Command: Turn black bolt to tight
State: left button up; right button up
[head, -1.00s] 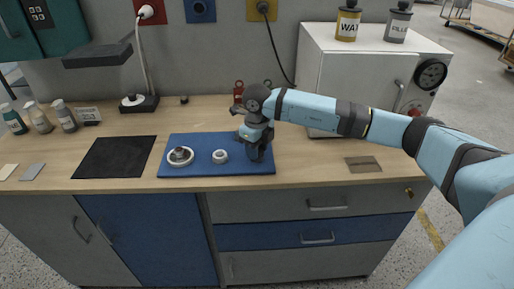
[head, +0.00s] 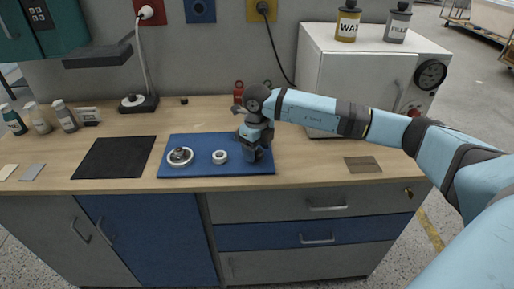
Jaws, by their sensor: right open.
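A blue mat (head: 200,170) lies on the wooden worktop. On its left part sits a round pale ring with a dark centre piece (head: 180,156); I cannot tell for sure whether this dark piece is the black bolt. A small white ring (head: 220,157) lies to its right, near the mat's middle. My right gripper (head: 250,156) is over the right part of the mat, pointing down, to the right of the white ring and apart from it. It is open, and I see nothing held in it. My left gripper is out of view.
A black square pad (head: 115,158) lies left of the mat. Several bottles (head: 40,118) stand at the far left. A red object (head: 239,92) stands behind my right gripper. A white oven-like box (head: 355,75) stands at the back right. The worktop right of the mat is mostly clear.

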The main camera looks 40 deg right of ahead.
aim_at(257, 150)
jog(key=shift+r, duration=0.1)
jog(key=shift+r, duration=0.35)
notch_tip(257, 150, up, 13)
dwell(0.5)
